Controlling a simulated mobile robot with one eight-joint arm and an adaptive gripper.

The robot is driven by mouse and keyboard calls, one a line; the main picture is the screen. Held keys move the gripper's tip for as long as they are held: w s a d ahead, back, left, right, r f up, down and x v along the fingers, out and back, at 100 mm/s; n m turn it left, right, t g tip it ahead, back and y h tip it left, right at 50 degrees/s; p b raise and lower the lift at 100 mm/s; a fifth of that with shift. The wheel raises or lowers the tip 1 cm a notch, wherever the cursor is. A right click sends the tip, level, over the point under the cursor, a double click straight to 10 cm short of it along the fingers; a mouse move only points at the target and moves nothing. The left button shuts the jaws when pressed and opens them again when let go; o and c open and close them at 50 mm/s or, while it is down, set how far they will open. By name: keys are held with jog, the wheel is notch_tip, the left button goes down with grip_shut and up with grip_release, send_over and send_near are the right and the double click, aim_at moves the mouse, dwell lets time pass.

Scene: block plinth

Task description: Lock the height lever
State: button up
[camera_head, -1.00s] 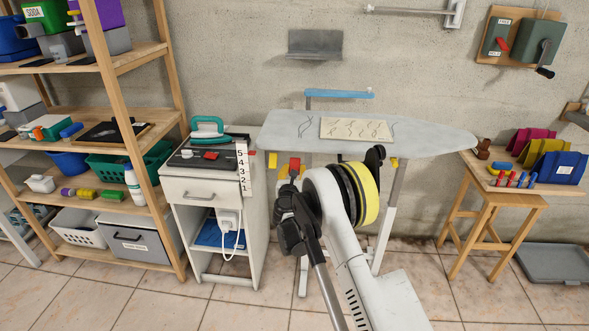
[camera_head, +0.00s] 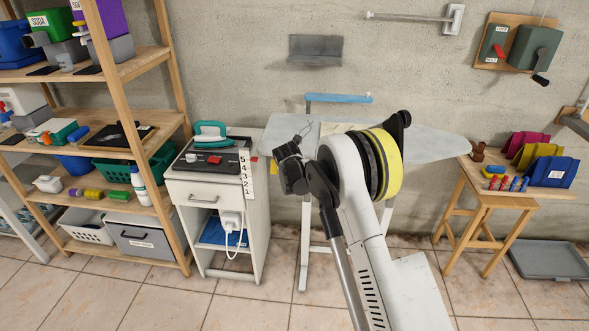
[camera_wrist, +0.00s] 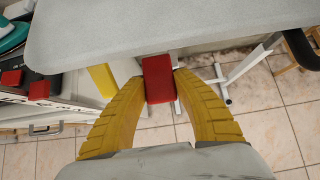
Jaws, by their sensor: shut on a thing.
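The red height lever (camera_wrist: 158,80) shows in the wrist view as a red block below the edge of the grey ironing board (camera_wrist: 120,30). My gripper (camera_wrist: 160,86) has its yellow ribbed fingers closed on both sides of the red block. The ironing board (camera_head: 435,141) also shows in the head view, standing against the wall. There my arm covers its middle and hides the lever and the gripper's fingers. A numbered height scale (camera_head: 247,172), 5 down to 1, stands left of the board.
A white cabinet (camera_head: 195,222) with a green iron (camera_head: 210,133) on it stands close left of the board. A wooden shelf (camera_head: 120,65) is farther left. A wooden side table (camera_head: 487,199) stands at the right. A yellow block (camera_wrist: 103,80) is left of the gripper.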

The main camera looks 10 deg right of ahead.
jog(key=shift+r+g, duration=0.2)
jog(key=shift+g, duration=0.3)
jog(key=o, duration=1.2)
jog(key=v, duration=1.2)
jog(key=shift+d, duration=0.2)
